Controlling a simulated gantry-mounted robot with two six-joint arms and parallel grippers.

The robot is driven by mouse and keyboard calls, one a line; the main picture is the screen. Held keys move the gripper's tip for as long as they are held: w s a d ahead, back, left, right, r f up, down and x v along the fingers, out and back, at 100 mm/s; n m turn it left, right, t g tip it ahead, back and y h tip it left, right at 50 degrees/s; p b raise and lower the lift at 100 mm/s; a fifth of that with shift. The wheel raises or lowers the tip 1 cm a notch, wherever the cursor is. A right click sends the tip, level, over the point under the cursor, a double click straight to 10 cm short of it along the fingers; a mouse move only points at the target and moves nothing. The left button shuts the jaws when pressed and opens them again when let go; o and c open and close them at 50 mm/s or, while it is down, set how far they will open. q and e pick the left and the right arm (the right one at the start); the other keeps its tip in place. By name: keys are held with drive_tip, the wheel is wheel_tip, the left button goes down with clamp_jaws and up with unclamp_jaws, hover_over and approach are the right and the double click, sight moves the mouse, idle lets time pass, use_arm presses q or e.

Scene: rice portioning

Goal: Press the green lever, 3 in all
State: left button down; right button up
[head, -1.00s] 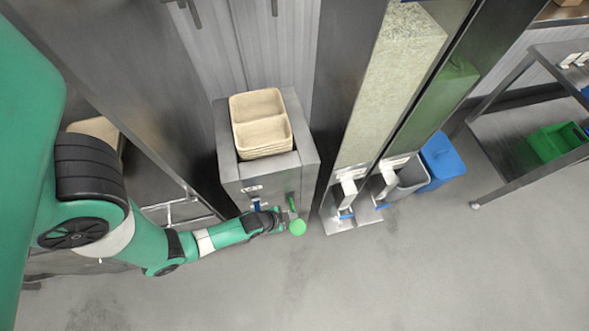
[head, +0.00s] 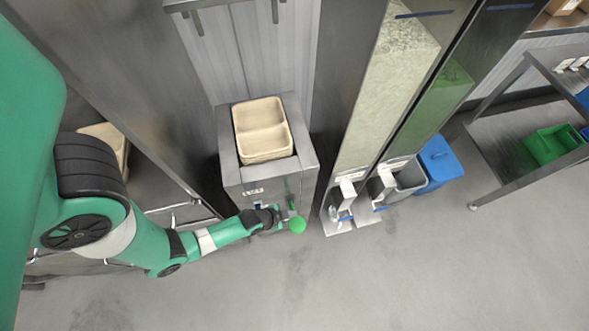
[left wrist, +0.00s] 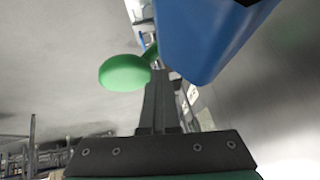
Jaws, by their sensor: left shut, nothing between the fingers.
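The green lever with its round knob (head: 297,225) sticks out from the front of the steel dispenser (head: 308,172), at its lower right. My left gripper (head: 276,217) is shut and empty, just left of the knob. In the left wrist view the knob (left wrist: 125,72) shows just beyond and left of the fingertips (left wrist: 161,85). Whether they touch the lever cannot be told. A large blue part (left wrist: 205,35) fills the top of that view, close to the fingers. My right gripper is not in view.
Two tall hoppers, one with pale grains (head: 390,85) and one green (head: 440,95), stand right of the dispenser with spouts below. A blue bin (head: 438,165) and a steel rack (head: 490,135) with a green crate (head: 553,145) are farther right. The floor in front is clear.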

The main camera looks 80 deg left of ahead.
use_arm(q)
drive_tip(key=r, duration=0.1)
drive_tip(key=r+p, duration=0.2)
drive_tip(key=shift+a, duration=0.25)
drive_tip(key=r+p, duration=0.1)
drive_tip(key=a+r+p, duration=0.1)
drive_tip(key=r, duration=0.1)
drive_tip(key=r+p, duration=0.1)
drive_tip(key=p, duration=0.1)
drive_tip(key=shift+a+r, duration=0.3)
drive_tip(key=shift+r, duration=0.05)
idle(0.9)
